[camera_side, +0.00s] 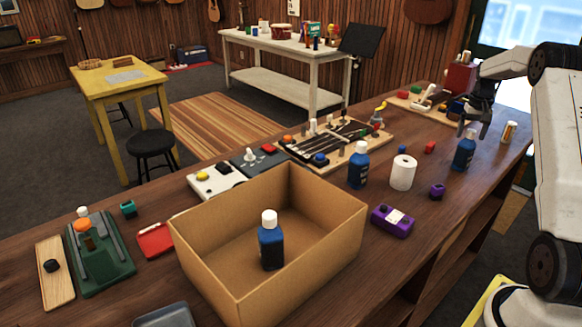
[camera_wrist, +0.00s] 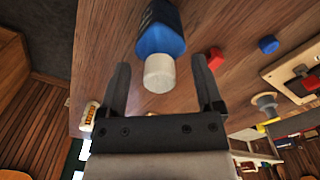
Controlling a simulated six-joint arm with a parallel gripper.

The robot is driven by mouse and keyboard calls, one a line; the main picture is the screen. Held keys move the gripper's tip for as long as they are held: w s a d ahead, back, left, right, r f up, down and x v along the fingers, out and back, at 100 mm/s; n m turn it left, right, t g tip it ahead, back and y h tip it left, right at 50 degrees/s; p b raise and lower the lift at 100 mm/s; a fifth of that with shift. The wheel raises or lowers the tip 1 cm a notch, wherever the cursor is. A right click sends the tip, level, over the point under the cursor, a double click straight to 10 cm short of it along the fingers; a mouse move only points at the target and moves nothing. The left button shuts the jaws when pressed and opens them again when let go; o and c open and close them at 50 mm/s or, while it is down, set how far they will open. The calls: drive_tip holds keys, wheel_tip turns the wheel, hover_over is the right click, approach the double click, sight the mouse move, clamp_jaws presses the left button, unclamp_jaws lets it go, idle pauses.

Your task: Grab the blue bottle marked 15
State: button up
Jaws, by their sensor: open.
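Three blue bottles show in the side view. One blue bottle (camera_side: 464,155) stands on the bench at the right, below my gripper (camera_side: 473,128). In the wrist view this bottle (camera_wrist: 162,32), with its white cap (camera_wrist: 159,73), lies between the spread fingers of my gripper (camera_wrist: 161,72), with gaps on both sides. My gripper is open and empty. A second blue bottle (camera_side: 358,168) stands mid-bench beside a white roll. A third blue bottle (camera_side: 270,247) with a white cap stands inside the cardboard box (camera_side: 205,265). No number can be read on any bottle.
The white roll (camera_side: 403,173), a purple box (camera_side: 392,222) and small coloured blocks stand between the right bottle and the cardboard box. A wooden board with parts (camera_side: 338,145) lies behind.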

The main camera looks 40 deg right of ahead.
idle(0.4)
clamp_jaws()
drive_tip(key=shift+f, duration=0.1)
idle(1.2)
